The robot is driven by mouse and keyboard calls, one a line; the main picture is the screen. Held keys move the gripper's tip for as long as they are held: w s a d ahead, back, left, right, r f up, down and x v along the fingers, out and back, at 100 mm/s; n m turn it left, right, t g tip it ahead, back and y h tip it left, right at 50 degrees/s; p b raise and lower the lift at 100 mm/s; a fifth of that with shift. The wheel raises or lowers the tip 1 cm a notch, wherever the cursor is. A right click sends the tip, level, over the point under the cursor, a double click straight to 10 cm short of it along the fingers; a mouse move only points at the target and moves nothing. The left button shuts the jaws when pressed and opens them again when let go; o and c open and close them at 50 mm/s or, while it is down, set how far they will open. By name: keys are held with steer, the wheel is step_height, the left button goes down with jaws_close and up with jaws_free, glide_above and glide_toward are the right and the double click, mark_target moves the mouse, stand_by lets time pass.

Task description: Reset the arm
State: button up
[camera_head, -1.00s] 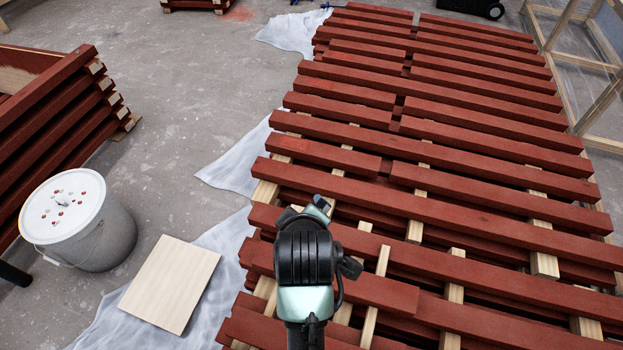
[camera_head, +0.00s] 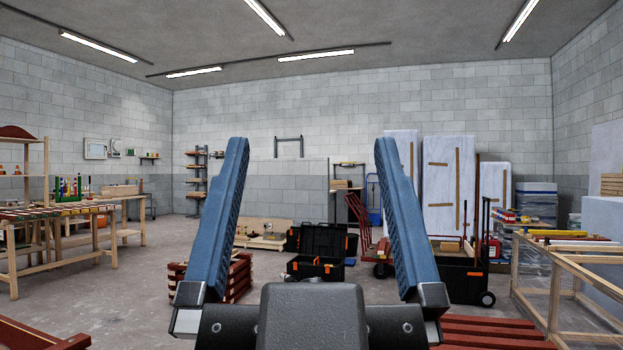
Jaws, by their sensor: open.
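My gripper (camera_head: 312,145) is raised in the middle of the view, pointing up. Its two blue fingers stand wide apart with nothing between them, so it is open and empty. Red painted battens (camera_head: 487,331) show at the lower right, below and beyond the gripper; the rest of their stack is out of view or hidden by the gripper.
An open black toolbox (camera_head: 318,250) stands on the floor beyond the gripper. A stack of red battens (camera_head: 240,277) is partly hidden by the left finger. A wooden workbench (camera_head: 60,240) is at left, a wooden frame (camera_head: 548,300) at right. Open floor (camera_head: 120,290) lies left.

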step_height(320, 180, up, 36)
steer(key=p, duration=3.6)
steer(key=shift+w+f, duration=0.1)
